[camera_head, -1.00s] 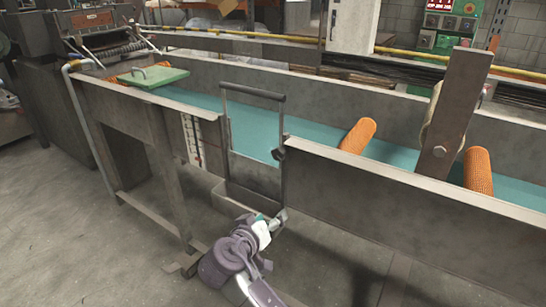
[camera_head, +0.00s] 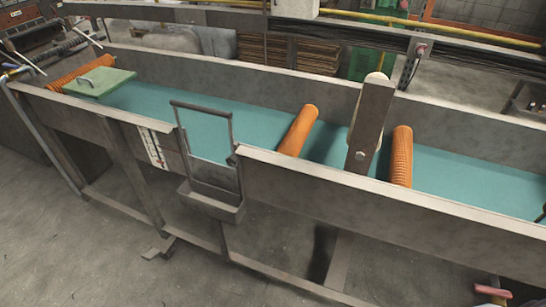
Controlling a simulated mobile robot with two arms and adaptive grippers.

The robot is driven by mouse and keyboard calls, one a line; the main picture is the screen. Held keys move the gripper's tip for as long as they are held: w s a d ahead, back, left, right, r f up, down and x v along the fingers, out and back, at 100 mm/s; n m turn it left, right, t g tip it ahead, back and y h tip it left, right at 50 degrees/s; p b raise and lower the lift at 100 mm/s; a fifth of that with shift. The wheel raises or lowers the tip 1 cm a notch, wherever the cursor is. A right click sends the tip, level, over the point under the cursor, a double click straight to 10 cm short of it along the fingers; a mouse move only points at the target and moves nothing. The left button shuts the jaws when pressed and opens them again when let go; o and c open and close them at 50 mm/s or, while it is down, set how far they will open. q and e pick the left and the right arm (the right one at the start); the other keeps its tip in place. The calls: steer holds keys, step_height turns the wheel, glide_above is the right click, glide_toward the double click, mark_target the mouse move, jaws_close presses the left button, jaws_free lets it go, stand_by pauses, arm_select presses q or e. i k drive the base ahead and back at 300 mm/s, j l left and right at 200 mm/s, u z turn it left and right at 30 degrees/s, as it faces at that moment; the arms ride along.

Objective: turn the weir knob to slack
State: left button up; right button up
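The weir gate (camera_head: 206,170) is a grey metal frame with a dark bar handle on top, set in a gap in the trough's near wall. A small dark knob (camera_head: 233,159) shows at the right side of the gate, at the left end of the near wall panel. It is too small to tell which way it is turned. A white marked scale strip (camera_head: 152,147) is on the wall left of the gate. Neither of my grippers is in view.
The teal-bottomed trough (camera_head: 255,130) holds several orange mesh tubes, one on each side of an upright metal arm with a roller (camera_head: 371,125). A green lid (camera_head: 98,81) lies at its left end. A small grey box (camera_head: 211,205) hangs below the gate.

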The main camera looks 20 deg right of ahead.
mark_target(232, 160)
steer(key=i+j+z, duration=0.1)
steer(key=z, duration=0.3)
steer(key=j+z, duration=0.25)
steer(key=z, duration=0.15)
steer(key=i+j+z, duration=0.1)
steer(key=j+z, duration=0.15)
steer(key=z, duration=0.2)
steer(key=j+z, duration=0.2)
steer(key=z, duration=0.2)
steer(key=j+z, duration=0.25)
steer(key=z, duration=0.15)
